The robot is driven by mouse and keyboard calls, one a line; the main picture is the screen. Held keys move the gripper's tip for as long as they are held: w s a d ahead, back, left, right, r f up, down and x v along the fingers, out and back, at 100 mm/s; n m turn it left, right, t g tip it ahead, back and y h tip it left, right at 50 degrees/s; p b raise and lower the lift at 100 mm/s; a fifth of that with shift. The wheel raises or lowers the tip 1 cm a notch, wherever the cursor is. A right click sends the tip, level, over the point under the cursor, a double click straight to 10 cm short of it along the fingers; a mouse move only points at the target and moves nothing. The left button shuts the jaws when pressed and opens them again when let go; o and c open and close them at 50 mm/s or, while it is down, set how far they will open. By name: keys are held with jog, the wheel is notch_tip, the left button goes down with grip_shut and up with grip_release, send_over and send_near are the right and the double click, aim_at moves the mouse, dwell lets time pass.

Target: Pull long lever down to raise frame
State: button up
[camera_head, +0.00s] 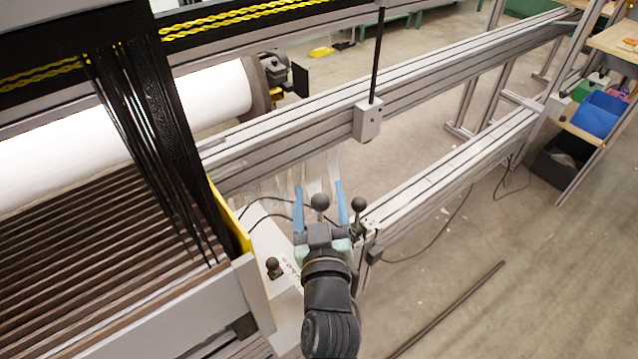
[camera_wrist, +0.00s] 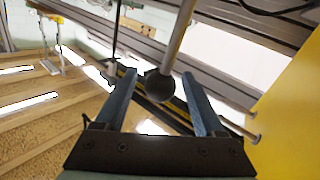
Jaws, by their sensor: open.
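A lever with a round black knob (camera_head: 320,202) sits between the two blue fingers of my gripper (camera_head: 319,188) in the head view. In the wrist view my gripper (camera_wrist: 158,74) is open, with one finger on each side of the black knob (camera_wrist: 159,85). A grey rod (camera_wrist: 179,42) runs up from that knob. I cannot tell whether the fingers touch the knob. Two other black knobs show in the head view: one (camera_head: 358,204) just right of the fingers and one (camera_head: 273,267) to the lower left. The frame that the lever works cannot be singled out.
Dark warp threads (camera_head: 160,130) hang at the left beside a white roll (camera_head: 60,140). A yellow-edged side plate (camera_head: 232,218) stands left of my gripper. Grey aluminium rails (camera_head: 440,185) run to the right. A dark bar (camera_head: 450,308) lies on the otherwise open floor at lower right.

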jog(key=shift+w, duration=1.15)
jog(key=shift+c, duration=0.3)
grip_shut()
dwell(0.4)
